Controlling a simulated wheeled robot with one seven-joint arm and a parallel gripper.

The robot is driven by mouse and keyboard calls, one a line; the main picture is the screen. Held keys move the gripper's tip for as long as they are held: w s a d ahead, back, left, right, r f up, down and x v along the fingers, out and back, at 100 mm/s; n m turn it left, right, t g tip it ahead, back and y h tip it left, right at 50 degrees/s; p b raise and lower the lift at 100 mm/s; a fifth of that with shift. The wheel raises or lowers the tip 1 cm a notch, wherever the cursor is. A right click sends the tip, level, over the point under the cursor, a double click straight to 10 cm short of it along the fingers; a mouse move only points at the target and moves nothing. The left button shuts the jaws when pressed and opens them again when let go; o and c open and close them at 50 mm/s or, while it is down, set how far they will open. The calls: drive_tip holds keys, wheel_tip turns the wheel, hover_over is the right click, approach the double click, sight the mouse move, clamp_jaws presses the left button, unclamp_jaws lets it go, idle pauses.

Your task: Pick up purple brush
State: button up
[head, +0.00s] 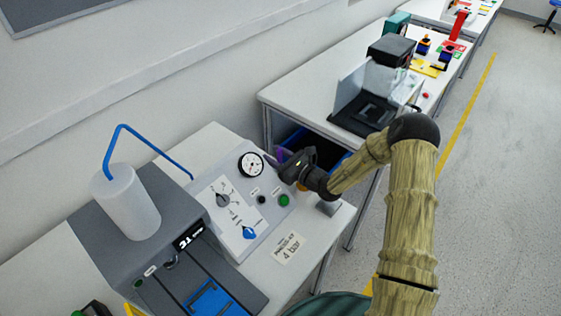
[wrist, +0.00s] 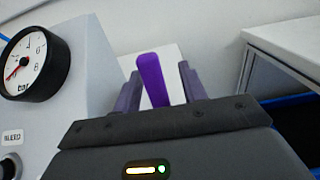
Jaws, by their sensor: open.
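The purple brush (wrist: 152,80) stands upright, leaning slightly left, in the middle of the wrist view. My gripper (wrist: 159,72) is open, with one finger on each side of the brush. Gaps show between the brush and both fingers. The lower end of the brush is hidden behind my gripper's body. In the head view my gripper (head: 277,160) is at the far right end of the panel, and a small bit of purple (head: 280,153) shows at its fingers.
A sloped control panel (head: 226,185) with a round gauge (head: 251,164) and knobs stands close left of my gripper. A blue bin (head: 291,138) is behind it, below the edge of another table (head: 298,92).

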drive_tip(key=shift+a, duration=0.1)
clamp_jaws()
drive_tip(key=shift+r, duration=0.15)
wheel_tip(320, 180, up, 10)
idle(0.6)
idle(0.5)
